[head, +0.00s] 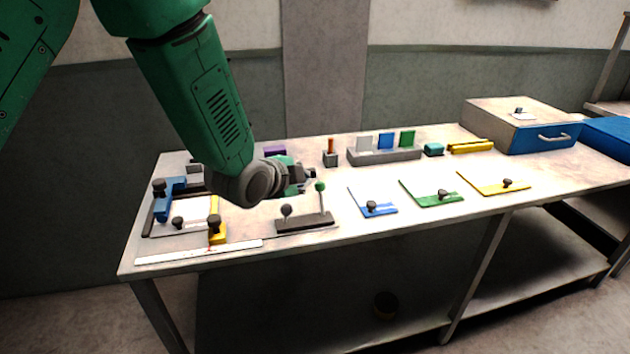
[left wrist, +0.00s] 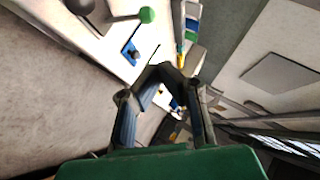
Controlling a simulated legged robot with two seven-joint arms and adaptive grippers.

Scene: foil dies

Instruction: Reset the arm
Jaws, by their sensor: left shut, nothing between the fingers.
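My left arm comes in from the upper left in the head view, and its gripper (head: 305,178) is above the table, just behind the stand with two ball-topped pegs (head: 307,224). In the left wrist view the gripper's fingers (left wrist: 163,72) come together at their tips with nothing between them, over the table's edge area. Part of the table behind my arm is hidden. My right gripper does not show.
The table (head: 350,240) carries blue (head: 372,203), green (head: 430,194) and yellow (head: 495,184) plates with knobs. Behind them is a grey rack (head: 384,157) with upright coloured plates. A fixture with blue (head: 163,203) and yellow (head: 218,234) parts sits left. A drawer box (head: 520,120) stands right.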

